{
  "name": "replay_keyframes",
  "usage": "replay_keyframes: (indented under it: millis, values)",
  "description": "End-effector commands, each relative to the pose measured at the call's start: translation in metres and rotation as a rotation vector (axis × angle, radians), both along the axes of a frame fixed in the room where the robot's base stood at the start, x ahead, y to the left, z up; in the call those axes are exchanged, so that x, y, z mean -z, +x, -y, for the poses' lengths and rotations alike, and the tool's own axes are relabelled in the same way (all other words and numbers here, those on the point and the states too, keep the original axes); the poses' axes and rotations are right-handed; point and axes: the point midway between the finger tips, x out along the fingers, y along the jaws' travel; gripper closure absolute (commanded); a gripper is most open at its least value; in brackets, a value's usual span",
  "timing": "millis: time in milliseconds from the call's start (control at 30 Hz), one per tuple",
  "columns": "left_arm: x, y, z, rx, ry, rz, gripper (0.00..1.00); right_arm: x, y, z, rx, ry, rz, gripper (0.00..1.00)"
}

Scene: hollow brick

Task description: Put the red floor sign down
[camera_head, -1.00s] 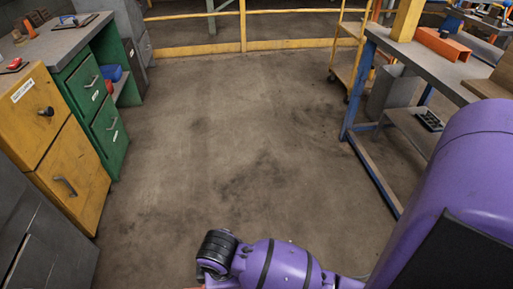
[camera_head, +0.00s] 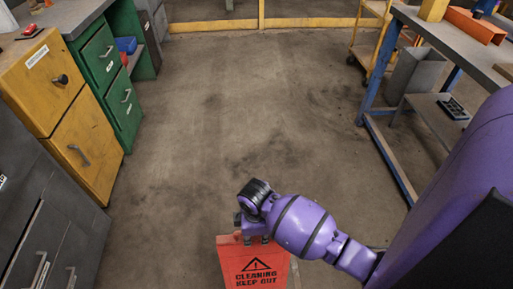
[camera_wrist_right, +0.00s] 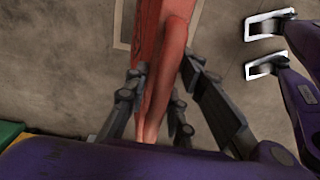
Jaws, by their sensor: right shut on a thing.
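The red floor sign (camera_head: 256,264) shows at the bottom middle of the head view, with a black warning triangle and the words "CLEANING KEEP OUT". Its lower part is cut off by the frame edge, so I cannot tell whether it touches the floor. My right gripper (camera_head: 255,238) is at the sign's top edge and is shut on it. In the right wrist view the fingers (camera_wrist_right: 160,108) lie on both sides of the red sign (camera_wrist_right: 158,50), which runs away from them over the floor. My left gripper is not in view.
The concrete floor (camera_head: 240,110) ahead is open. Yellow (camera_head: 70,120), green (camera_head: 108,80) and grey (camera_head: 45,215) cabinets line the left. A blue-legged workbench (camera_head: 375,75) stands at the right. A yellow rail (camera_head: 215,25) crosses the back.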

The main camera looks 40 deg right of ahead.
Motion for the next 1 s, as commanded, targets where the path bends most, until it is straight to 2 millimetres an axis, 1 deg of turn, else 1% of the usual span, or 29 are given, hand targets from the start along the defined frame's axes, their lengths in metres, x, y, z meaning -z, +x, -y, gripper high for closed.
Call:
replay_keyframes:
  millis: [33, 100, 267, 333, 500, 567, 833, 967, 1000]
  values:
    - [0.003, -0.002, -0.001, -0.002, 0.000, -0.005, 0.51, 0.006, 0.003, 0.003, 0.002, 0.000, 0.001, 1.00]
    - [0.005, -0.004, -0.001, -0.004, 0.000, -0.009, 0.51, 0.011, 0.007, 0.006, 0.001, 0.000, 0.002, 1.00]
    - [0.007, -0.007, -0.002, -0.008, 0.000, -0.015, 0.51, 0.016, 0.010, 0.011, 0.000, 0.000, 0.002, 1.00]
    - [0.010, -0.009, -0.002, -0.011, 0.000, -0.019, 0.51, 0.021, 0.012, 0.014, 0.001, 0.000, 0.002, 1.00]
    - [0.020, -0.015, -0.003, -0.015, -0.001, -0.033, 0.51, 0.047, 0.012, 0.015, 0.001, -0.001, -0.001, 1.00]
    - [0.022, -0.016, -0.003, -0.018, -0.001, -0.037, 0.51, 0.053, 0.012, 0.015, 0.001, 0.000, 0.000, 1.00]
    - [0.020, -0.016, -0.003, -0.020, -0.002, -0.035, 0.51, 0.053, 0.014, 0.015, 0.000, -0.001, 0.004, 1.00]
    - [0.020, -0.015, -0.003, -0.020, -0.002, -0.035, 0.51, 0.056, 0.013, 0.016, 0.000, -0.001, 0.003, 1.00]
    - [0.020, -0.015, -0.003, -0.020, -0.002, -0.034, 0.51, 0.056, 0.013, 0.016, 0.000, -0.001, 0.002, 0.72]
